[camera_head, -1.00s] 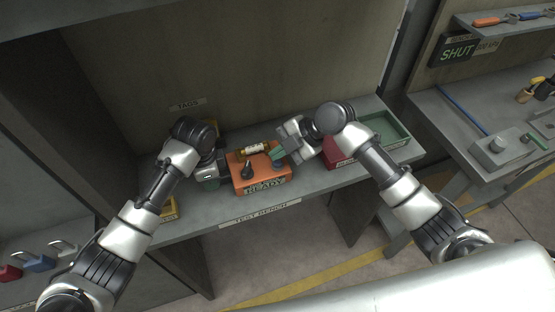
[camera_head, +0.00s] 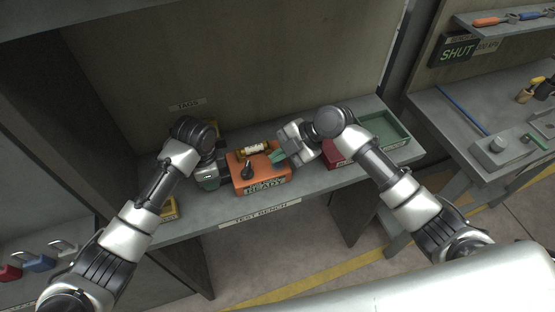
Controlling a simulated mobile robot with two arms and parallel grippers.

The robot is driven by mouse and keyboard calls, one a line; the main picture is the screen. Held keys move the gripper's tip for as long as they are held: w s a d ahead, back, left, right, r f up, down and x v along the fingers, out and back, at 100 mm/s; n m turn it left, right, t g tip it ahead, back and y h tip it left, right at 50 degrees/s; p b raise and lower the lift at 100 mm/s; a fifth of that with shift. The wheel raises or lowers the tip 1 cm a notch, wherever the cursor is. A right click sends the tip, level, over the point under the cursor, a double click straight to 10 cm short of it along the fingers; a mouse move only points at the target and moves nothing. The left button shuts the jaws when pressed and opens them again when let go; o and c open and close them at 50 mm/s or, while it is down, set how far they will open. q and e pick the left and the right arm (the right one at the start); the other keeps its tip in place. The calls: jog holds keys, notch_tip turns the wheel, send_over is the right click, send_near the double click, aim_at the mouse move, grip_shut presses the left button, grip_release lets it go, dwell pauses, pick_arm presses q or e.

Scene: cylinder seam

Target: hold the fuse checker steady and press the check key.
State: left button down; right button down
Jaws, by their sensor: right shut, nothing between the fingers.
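The fuse checker (camera_head: 236,178) is an orange box on the test bench. Its front display reads READY, a black knob (camera_head: 247,171) stands on its top, and a fuse (camera_head: 252,149) with a pale middle lies along its back. My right gripper (camera_head: 277,157) is shut and empty, with its green fingertips at the checker's top right, over where the check key sits. The key is mostly hidden behind them, so I cannot tell whether it is pressed. My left gripper (camera_head: 208,182) is against or close beside the checker's left side; its finger opening is hidden.
The test bench (camera_head: 310,190) has clear room in front of the checker. A red bin (camera_head: 336,155) and a green tray (camera_head: 393,141) stand to the right. A yellow box (camera_head: 169,209) sits at the left, partly behind my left arm. A wall stands behind.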

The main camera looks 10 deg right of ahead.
aim_at(279, 163)
jog(key=shift+f, duration=0.45)
dwell(0.5)
jog(key=shift+r, duration=0.95)
jog(key=shift+r, duration=0.1)
jog(key=shift+r, duration=2.45)
pick_arm(q)
jog(key=c, duration=0.8)
grip_release()
jog(key=shift+r, duration=0.15)
